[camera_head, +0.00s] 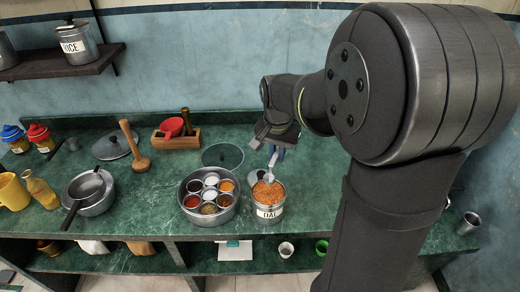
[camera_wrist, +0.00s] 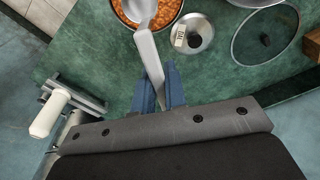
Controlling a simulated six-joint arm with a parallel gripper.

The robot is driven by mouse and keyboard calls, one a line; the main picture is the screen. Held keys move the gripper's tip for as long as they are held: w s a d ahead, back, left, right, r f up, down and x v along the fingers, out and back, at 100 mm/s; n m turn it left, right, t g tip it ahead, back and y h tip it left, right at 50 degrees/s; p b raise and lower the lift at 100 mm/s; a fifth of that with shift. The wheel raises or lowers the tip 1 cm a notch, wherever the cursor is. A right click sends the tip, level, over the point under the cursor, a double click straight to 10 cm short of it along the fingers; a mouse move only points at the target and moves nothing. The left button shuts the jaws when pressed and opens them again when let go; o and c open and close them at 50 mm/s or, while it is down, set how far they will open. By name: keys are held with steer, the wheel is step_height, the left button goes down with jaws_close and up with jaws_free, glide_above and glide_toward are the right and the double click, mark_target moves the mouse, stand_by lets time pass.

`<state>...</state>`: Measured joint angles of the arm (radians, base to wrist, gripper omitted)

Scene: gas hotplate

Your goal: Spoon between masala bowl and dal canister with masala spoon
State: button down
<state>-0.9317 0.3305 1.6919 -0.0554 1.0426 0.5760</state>
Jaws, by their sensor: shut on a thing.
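The dal canister (camera_head: 268,212) is a steel pot labelled DAL, filled with orange dal, on the green counter. The masala bowl (camera_head: 190,213) is a round steel tin left of it, holding several small cups of coloured powders. My gripper (camera_head: 276,152) is above and behind the canister, its blue fingers shut on the handle of the masala spoon (camera_head: 270,168). The spoon points down at the dal. In the wrist view the spoon (camera_wrist: 150,52) runs from my fingers (camera_wrist: 160,82) to the dal canister (camera_wrist: 178,8); whether its hidden tip touches the dal is unclear.
A steel lid (camera_wrist: 206,32) with a label and a glass lid (camera_wrist: 284,45) lie near the canister. A wooden rack (camera_head: 180,142) with a red bowl stands behind. A pan (camera_head: 92,205) and a wooden masher (camera_head: 137,150) are left. My arm hides the right counter.

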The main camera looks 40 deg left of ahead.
stand_by(0.3)
step_height(320, 180, down, 6)
steer(key=s+t, duration=0.1)
steer(key=t, duration=0.1)
steer(key=shift+d+f+y, duration=0.2)
steer(key=shift+f+y, duration=0.05)
steer(key=shift+y, duration=0.15)
stand_by(0.3)
stand_by(0.6)
steer(key=shift+w+a+r+g+h, duration=0.1)
steer(key=shift+w+r+g+h, duration=0.3)
steer(key=shift+r, duration=0.75)
steer(key=shift+w+a+r+g, duration=0.15)
steer(key=shift+r+g, duration=0.45)
steer(key=shift+r, duration=0.5)
steer(key=shift+w+a+r+g+h, duration=0.15)
steer(key=shift+r+g, duration=0.35)
steer(key=shift+r, duration=0.65)
